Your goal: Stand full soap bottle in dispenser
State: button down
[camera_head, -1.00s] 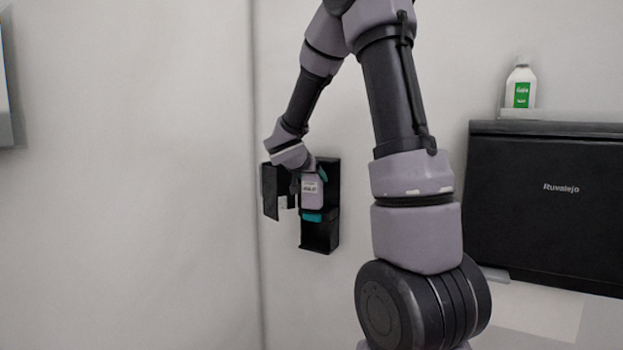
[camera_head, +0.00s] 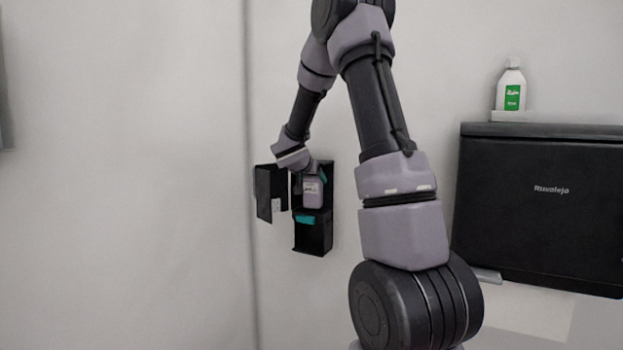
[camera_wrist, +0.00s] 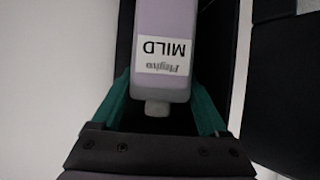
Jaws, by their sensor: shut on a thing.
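A pale lilac soap bottle (camera_head: 312,191) with a white label is upright at the black wall dispenser (camera_head: 314,236), in its upper part, above a teal strip. My gripper (camera_head: 312,174) comes from the upper left and is shut on the bottle near its top. In the wrist view the bottle (camera_wrist: 165,25) appears upside down, with its "MILD" label facing the camera and its cap towards my gripper (camera_wrist: 160,88). The teal fingers lie on either side of it. The bottle's base is not clear, so I cannot tell whether it rests on anything.
The dispenser's black door (camera_head: 270,193) stands open on its left. A white bottle with a green label (camera_head: 511,92) stands on a ledge above a large black panel (camera_head: 540,205) marked "Ruvalejo" at right. The wall left of the dispenser is bare.

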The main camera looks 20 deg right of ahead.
jog(key=shift+f, duration=0.2)
grip_release()
jog(key=v, duration=1.1)
jog(key=shift+f, duration=0.1)
